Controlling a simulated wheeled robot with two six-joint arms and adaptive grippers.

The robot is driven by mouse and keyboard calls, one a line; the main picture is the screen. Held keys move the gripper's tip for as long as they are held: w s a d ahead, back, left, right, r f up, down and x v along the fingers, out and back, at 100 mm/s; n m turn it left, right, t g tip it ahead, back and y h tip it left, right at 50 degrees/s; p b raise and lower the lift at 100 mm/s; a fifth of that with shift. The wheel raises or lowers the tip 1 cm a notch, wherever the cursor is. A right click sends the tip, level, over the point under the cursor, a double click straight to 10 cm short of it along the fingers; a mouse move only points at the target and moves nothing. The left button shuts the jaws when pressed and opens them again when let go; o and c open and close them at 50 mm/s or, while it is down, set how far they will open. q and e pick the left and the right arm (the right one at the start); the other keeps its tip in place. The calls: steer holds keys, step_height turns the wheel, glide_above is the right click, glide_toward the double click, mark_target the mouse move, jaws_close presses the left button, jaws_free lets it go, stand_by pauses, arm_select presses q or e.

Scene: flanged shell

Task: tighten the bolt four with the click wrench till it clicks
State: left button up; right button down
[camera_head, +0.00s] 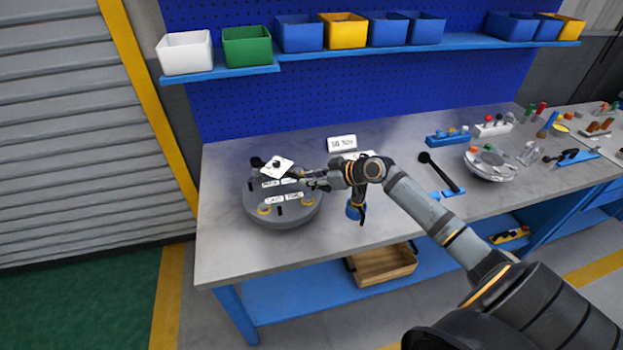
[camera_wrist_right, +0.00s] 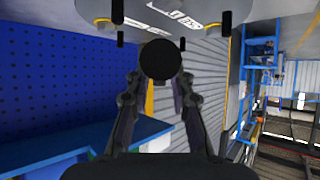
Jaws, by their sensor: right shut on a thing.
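The flanged shell (camera_head: 283,217) is a round grey disc on the left of the bench. It carries black upright studs, yellow rings and white labels that I cannot read surely. It also shows along the top of the wrist view (camera_wrist_right: 200,8). My right gripper (camera_head: 308,181) is at its right side and above it. The same gripper (camera_wrist_right: 158,92) is shut on a dark round-ended thing (camera_wrist_right: 160,60), seen end-on; I cannot tell surely that it is the click wrench. Which stud is bolt four is unclear. My left gripper is out of view.
A dark upright power tool (camera_head: 356,204) with a blue base stands right of the shell. A black long-handled tool (camera_head: 441,172) lies farther right. A white sign (camera_head: 342,143) stands behind. A metal bowl-like part (camera_head: 491,167) and small racks occupy the right. The front left bench is clear.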

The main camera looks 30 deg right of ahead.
steer(key=shift+f+b, duration=1.2)
steer(key=shift+f, duration=0.05)
stand_by(0.3)
steer(key=shift+a, duration=0.1)
